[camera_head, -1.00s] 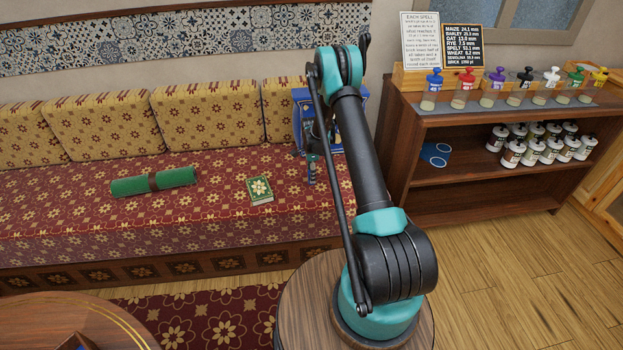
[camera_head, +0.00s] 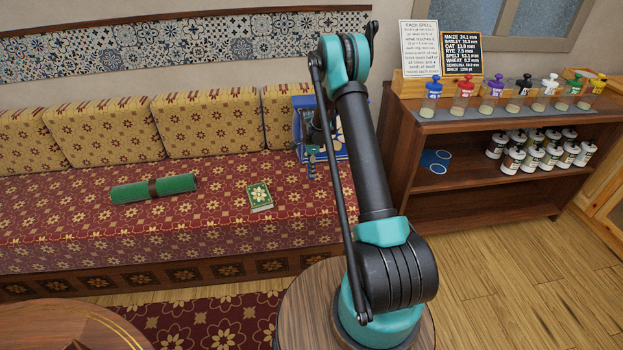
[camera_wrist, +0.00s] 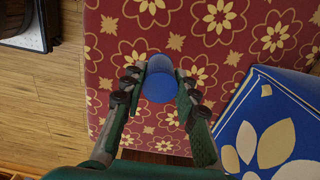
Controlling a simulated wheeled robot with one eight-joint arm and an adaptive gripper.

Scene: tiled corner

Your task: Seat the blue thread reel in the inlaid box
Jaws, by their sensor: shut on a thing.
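The blue thread reel (camera_wrist: 158,85) is a plain blue cylinder between the two fingers of my gripper (camera_wrist: 156,80) in the wrist view, seen end-on. My gripper is shut on it, over the red flowered seat. In the head view my gripper (camera_head: 312,168) hangs low beside my arm, in front of a blue patterned block on the seat; the reel is hard to make out there. A dark corner of something (camera_head: 77,343) shows on the round table at the bottom left edge; I cannot tell if it is the inlaid box.
The blue block with pale petals (camera_wrist: 270,130) stands close right of my gripper. A green roll (camera_head: 153,188) and a green book (camera_head: 260,196) lie on the sofa seat (camera_head: 100,225). A round table (camera_head: 60,325) is at front left. A shelf (camera_head: 480,195) with jars stands right.

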